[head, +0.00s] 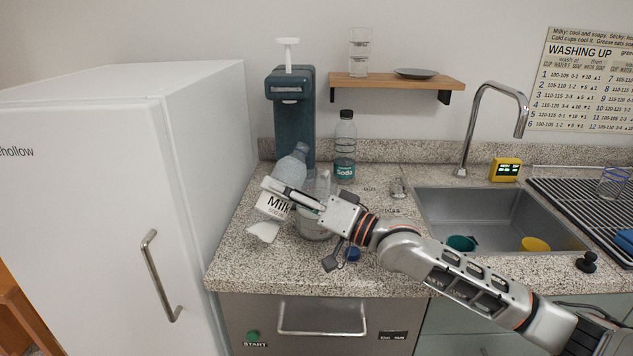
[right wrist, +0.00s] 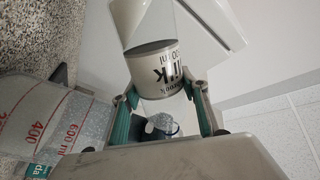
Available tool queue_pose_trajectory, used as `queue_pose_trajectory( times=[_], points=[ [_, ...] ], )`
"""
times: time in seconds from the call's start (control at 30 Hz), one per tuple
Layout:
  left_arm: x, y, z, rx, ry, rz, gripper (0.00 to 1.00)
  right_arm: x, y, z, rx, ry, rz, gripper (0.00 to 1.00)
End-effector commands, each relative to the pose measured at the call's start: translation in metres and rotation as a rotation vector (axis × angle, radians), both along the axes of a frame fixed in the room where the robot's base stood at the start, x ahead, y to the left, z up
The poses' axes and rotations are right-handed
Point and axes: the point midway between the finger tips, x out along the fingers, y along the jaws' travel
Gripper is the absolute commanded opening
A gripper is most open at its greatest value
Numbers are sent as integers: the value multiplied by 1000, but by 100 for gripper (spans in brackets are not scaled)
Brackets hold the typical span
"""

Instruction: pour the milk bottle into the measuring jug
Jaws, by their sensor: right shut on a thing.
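The milk bottle (head: 273,206) is a clear bottle with a white "Milk" label. It is tilted, with its upper part leaning right. My right gripper (head: 284,196) is shut around it; in the right wrist view, the two green-padded fingers (right wrist: 163,112) flank the bottle (right wrist: 160,70). The clear measuring jug (head: 313,230) stands on the counter just right of the bottle, partly hidden by my gripper. Its red markings show in the right wrist view (right wrist: 42,115). I cannot tell whether milk is flowing. My left gripper is not in view.
A soda bottle (head: 345,150) and a dark blue dispenser (head: 290,110) stand behind. A blue cap (head: 353,254) lies in front. The fridge (head: 205,130) walls the left side; the sink (head: 500,205) is right. A shelf (head: 400,81) hangs above.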

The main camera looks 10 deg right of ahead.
Motion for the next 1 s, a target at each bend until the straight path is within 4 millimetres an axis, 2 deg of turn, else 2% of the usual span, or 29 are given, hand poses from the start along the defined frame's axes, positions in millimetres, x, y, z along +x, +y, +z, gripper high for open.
queue_pose_trajectory(
  times=[0.03,0.27,0.3,0.47,0.8,1.0],
  points=[
    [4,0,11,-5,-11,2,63,1,-2,19,-17,-26,-1,7],
    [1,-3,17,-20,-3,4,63,3,-5,47,-95,-82,-2,7],
    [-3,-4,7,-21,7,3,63,3,-4,36,-139,-110,-1,7],
    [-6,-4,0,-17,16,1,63,2,-2,20,-288,-218,-1,7],
    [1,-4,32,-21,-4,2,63,1,-2,20,-542,-410,0,7],
    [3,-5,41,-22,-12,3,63,1,-1,15,-596,-450,1,7]
  ],
)
